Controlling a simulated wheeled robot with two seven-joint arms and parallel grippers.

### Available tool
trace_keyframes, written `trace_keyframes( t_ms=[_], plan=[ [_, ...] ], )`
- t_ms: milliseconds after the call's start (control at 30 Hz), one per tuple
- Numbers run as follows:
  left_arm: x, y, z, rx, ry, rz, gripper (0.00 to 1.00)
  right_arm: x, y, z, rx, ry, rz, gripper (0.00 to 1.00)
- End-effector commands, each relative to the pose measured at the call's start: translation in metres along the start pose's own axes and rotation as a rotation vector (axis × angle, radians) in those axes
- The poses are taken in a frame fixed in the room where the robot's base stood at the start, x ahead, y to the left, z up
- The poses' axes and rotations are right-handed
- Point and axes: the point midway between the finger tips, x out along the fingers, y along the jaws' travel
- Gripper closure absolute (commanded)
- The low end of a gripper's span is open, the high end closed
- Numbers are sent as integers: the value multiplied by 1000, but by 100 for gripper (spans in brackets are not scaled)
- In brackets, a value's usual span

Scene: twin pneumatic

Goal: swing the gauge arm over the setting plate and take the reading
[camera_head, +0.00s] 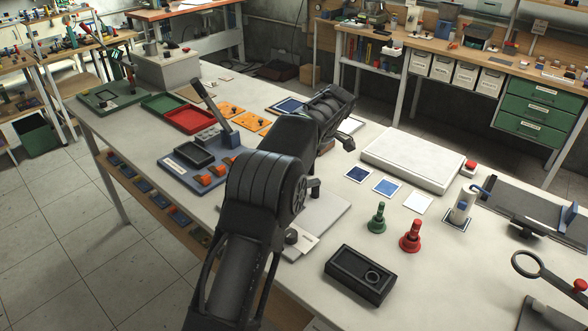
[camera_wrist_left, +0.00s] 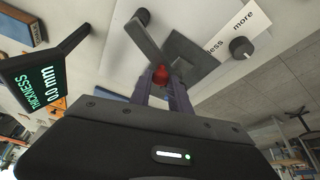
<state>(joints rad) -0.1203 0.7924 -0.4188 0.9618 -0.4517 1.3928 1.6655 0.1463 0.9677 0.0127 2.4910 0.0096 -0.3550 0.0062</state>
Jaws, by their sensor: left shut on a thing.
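The gauge's display (camera_wrist_left: 45,75) reads "THICKNESS 0.0 mm" in the left wrist view. My left gripper (camera_wrist_left: 160,90) is shut on the red knob (camera_wrist_left: 160,75) of the gauge arm (camera_wrist_left: 146,42). The grey arm runs from the knob toward a dark round end. A grey square plate (camera_wrist_left: 190,58), perhaps the setting plate, lies beside the arm; I cannot tell whether the arm is over it. A dial knob (camera_wrist_left: 241,47) sits by a label with "more". In the head view, my left arm mostly hides the gauge base (camera_head: 325,212). My right gripper is not in view.
A blue-grey panel with orange levers (camera_head: 207,175) and a red tray (camera_head: 190,119) stand left of my arm. A black tray with a ring (camera_head: 361,275), a green handled piece (camera_head: 377,218), a red handled piece (camera_head: 411,236) and a white slab (camera_head: 412,160) stand to the right.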

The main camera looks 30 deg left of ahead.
Motion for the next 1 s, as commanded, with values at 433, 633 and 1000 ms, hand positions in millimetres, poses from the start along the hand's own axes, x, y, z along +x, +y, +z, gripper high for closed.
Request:
trace_keyframes(
  t_ms=[433, 633, 1000],
  plan=[
    [-2, -1, 2, -44, -1, -14, 100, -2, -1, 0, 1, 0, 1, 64],
    [-2, -1, 2, -43, -1, -15, 72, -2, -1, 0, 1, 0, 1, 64],
    [-1, -2, 2, -42, -1, -17, 56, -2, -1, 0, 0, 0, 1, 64]
  ],
)
